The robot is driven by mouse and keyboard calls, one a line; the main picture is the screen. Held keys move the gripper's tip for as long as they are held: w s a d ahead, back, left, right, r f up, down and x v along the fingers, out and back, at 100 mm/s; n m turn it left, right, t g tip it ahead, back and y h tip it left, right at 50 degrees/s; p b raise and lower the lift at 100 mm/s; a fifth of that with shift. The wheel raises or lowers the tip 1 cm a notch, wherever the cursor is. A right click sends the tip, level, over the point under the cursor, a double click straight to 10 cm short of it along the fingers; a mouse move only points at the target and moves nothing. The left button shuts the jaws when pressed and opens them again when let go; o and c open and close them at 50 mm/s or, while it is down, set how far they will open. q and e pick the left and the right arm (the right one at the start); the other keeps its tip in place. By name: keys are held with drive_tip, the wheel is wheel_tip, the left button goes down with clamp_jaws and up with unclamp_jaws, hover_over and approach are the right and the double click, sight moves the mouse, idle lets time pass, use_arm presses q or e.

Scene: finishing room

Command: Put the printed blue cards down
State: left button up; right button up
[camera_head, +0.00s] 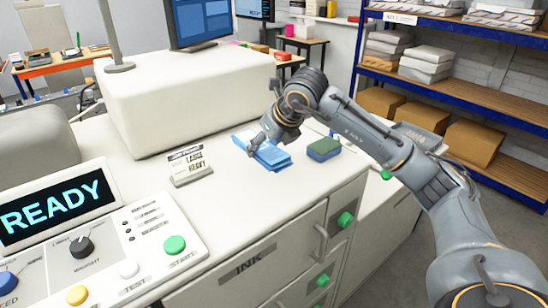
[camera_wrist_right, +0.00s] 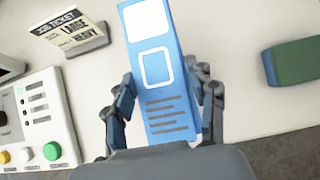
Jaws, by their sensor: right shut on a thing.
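The printed blue cards (camera_head: 273,158) show at the white machine top, partly hidden behind my right gripper (camera_head: 264,140). In the right wrist view the cards (camera_wrist_right: 160,60) form a long blue block with white panels and dark text lines. My right gripper (camera_wrist_right: 162,100) is shut on them, one finger on each long side. I cannot tell whether the cards touch the surface below. My left gripper is not in view.
A job ticket stand (camera_head: 188,167) is left of the cards, and a green-and-blue block (camera_head: 324,149) is right of them. The control panel (camera_head: 140,245) lies front left. A raised white housing (camera_head: 190,100) stands behind. The white top (camera_head: 235,210) is clear in front.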

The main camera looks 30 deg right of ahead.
sight(277, 147)
drive_tip(key=d+f, duration=0.2)
drive_tip(key=f, duration=0.1)
drive_tip(key=shift+d+p, duration=0.25)
drive_tip(key=shift+p, duration=0.1)
drive_tip(key=shift+d+f, duration=0.2)
drive_tip(key=shift+f, duration=0.05)
wheel_tip(277, 147, down, 3)
drive_tip(key=shift+w+d+p, duration=0.1)
drive_tip(key=shift+p, duration=0.95)
drive_tip(key=shift+f, duration=0.2)
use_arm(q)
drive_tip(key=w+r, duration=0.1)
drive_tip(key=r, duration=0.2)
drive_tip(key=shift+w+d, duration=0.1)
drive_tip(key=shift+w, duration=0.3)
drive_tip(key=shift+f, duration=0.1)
use_arm(e)
drive_tip(key=shift+f+b, duration=0.25)
drive_tip(key=shift+b, duration=0.1)
drive_tip(key=o, duration=1.3)
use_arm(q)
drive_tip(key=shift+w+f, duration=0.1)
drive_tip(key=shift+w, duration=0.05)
use_arm(e)
drive_tip(key=shift+o, duration=0.2)
drive_tip(key=shift+r, duration=0.1)
